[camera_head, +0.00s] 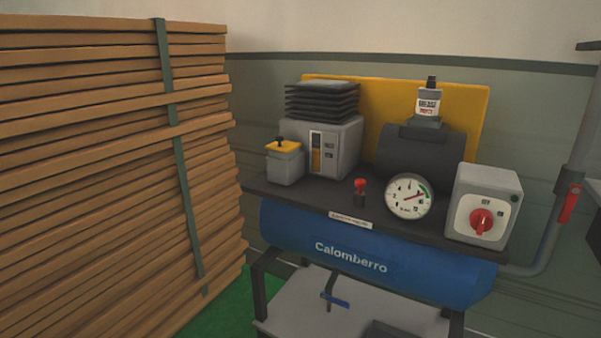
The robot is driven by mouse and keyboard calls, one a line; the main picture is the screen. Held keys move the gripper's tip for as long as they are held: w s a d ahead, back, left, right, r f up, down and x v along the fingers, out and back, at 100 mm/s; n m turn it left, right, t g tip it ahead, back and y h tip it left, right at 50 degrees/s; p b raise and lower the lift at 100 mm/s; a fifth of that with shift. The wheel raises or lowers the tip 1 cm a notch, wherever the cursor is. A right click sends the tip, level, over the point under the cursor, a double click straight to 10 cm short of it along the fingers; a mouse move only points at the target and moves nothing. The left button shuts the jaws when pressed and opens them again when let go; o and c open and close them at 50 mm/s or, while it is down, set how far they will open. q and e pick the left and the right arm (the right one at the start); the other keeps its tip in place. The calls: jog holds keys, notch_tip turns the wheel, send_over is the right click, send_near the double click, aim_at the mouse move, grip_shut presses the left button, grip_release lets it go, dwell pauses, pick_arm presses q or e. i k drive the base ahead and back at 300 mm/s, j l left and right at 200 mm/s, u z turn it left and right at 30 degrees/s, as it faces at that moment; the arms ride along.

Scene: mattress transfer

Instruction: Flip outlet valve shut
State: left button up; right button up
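A red lever (569,204) sits on the grey pipe (549,247) at the right edge of the camera_head view, below a dark valve body (570,182). The lever points down, roughly in line with the pipe's upright run. The pipe bends at the bottom and runs to the right end of the blue tank (350,257) of the Calomberro compressor. A small blue lever (335,299) shows beneath the tank. No label tells which lever is the outlet valve. Neither of my grippers is in view.
A tall strapped stack of brown boards (90,180) fills the left side.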

aim_at(573, 193)
jog(key=z, duration=1.45)
